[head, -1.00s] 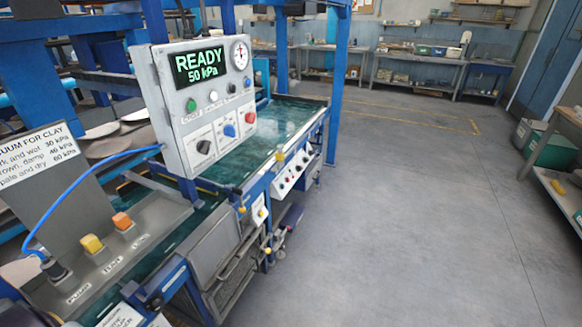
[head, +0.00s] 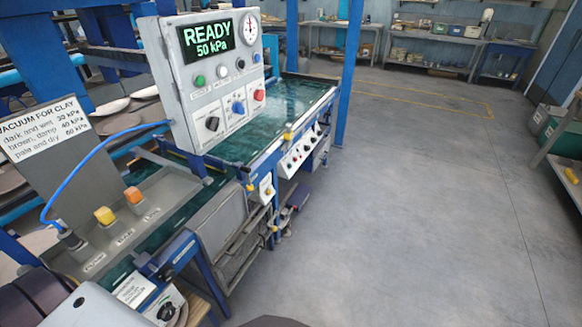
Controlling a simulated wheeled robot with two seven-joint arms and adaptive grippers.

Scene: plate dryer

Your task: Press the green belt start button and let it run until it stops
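The box's display (head: 207,40) reads "READY 50 kPa" in green. The green belt surface (head: 285,101) runs behind and below the box, and I cannot tell whether it moves. Neither of my grippers shows; only parts that look like my arms enter at the bottom edge.
A lower white panel (head: 301,152) carries several knobs. A blue hose (head: 75,172) arcs there. The floor (head: 410,190) at right is clear.

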